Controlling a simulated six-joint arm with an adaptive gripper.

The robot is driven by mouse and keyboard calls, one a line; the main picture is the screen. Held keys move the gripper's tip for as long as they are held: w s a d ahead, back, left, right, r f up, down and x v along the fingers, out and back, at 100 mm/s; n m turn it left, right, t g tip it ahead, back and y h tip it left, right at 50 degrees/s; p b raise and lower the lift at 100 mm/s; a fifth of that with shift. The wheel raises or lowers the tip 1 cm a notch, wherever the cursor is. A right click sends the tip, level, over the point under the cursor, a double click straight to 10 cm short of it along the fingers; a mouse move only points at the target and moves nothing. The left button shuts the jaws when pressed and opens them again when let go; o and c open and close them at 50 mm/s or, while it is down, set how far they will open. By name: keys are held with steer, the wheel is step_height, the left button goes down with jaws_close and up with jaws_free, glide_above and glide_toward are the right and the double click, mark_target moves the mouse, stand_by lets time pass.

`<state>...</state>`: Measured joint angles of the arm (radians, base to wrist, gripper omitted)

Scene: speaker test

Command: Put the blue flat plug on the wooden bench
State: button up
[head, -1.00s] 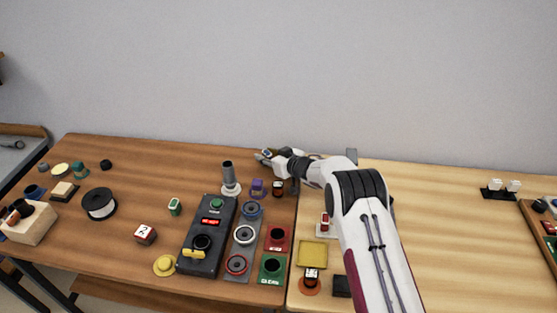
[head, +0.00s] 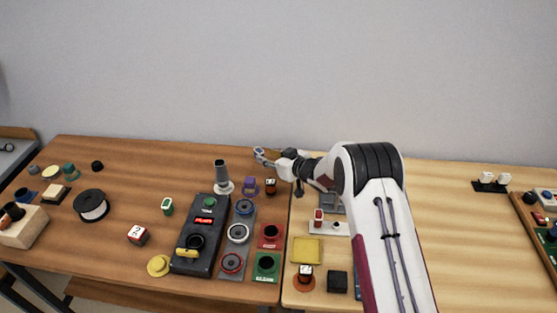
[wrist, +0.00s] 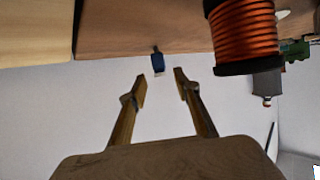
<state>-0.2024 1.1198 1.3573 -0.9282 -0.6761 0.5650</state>
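In the wrist view, which is upside down, a small blue block with a dark stem (wrist: 158,63) shows between and just beyond my fingertips; it looks like the blue flat plug. Clear gaps show between it and both fingers. I cannot tell what supports it. My gripper (wrist: 161,76) is open, with its two fingers apart. In the head view my gripper (head: 260,157) is small, above the back edge near the seam between the two tops. The brown wooden top (head: 125,190) lies left and the pale wooden top (head: 450,220) lies right; I cannot tell which is the wooden bench.
An orange wire spool (wrist: 242,32) is close on the right in the wrist view. A purple piece (head: 249,187) and a grey upright cylinder (head: 221,171) stand near my gripper. A black control box (head: 201,237) is in front. The pale top's right part is largely clear.

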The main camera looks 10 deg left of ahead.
steer(key=shift+v, duration=2.7)
steer(key=shift+r, duration=0.1)
